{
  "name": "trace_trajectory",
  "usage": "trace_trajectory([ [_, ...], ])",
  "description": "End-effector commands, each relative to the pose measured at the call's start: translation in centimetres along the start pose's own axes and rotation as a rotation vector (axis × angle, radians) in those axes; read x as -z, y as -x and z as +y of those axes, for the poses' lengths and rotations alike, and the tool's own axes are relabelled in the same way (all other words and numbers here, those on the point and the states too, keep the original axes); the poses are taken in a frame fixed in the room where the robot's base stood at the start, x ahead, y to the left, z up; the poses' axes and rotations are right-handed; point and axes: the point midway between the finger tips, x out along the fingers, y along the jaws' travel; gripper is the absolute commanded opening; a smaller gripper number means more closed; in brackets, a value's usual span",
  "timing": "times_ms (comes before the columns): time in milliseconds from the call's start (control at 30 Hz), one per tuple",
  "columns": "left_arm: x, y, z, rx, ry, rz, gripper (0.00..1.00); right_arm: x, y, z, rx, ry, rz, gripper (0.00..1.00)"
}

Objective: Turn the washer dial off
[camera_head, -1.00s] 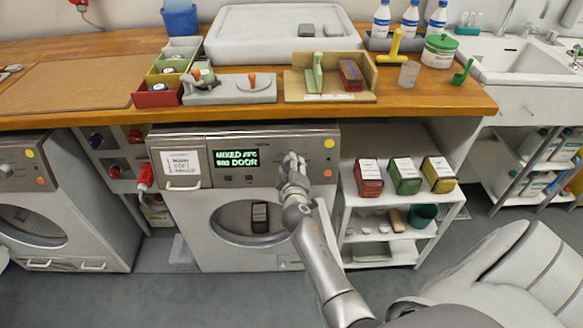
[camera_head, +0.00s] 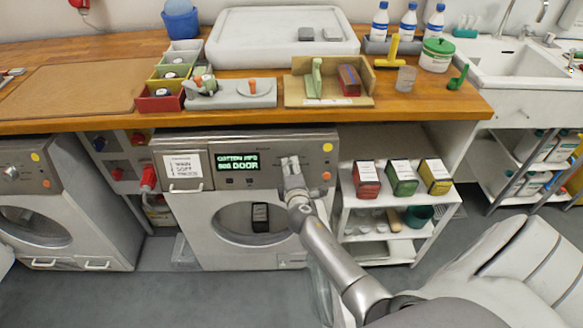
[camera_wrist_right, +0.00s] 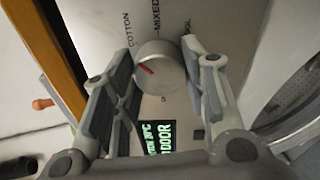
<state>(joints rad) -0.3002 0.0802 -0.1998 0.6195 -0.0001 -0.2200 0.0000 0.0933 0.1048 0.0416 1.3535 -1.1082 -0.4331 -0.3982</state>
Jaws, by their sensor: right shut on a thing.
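The washer (camera_head: 170,145) stands under the wooden counter. Its display (camera_head: 238,161) reads a cotton programme, with the word DOOR below. My right gripper (camera_head: 291,163) is at the control panel and hides the dial in the head view. In the right wrist view the round grey dial (camera_wrist_right: 157,64) sits between the fingers of my right gripper (camera_wrist_right: 167,66), which is shut on it. The dial's red mark slants to the upper left, toward the COTTON side; MIXED and a partly hidden label follow to the right. My left gripper is out of view.
A second washer (camera_head: 62,215) stands at the left. A white shelf (camera_head: 350,205) with red, green and yellow boxes stands right of the washer. The counter edge (camera_head: 400,118) overhangs the panel. A pale padded seat-like shape (camera_head: 490,265) fills the lower right.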

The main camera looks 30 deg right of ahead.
Motion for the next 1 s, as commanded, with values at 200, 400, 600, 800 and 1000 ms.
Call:
trace_trajectory([
  [200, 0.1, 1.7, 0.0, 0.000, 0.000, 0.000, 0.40, -0.1, 0.1, 0.3, 0.014, 0.207, 0.013, 0.17],
  [400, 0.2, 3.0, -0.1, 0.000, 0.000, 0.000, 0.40, -0.1, 0.1, 0.3, 0.025, 0.396, 0.023, 0.17],
  [600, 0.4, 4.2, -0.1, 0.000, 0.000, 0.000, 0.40, -0.1, 0.1, 0.3, 0.035, 0.568, 0.034, 0.17],
  [800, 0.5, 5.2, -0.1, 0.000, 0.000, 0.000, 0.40, -0.1, 0.1, 0.2, 0.044, 0.705, 0.042, 0.17],
  [1000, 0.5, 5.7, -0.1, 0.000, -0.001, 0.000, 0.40, 0.0, 0.1, 0.1, 0.049, 0.793, 0.048, 0.17],
])
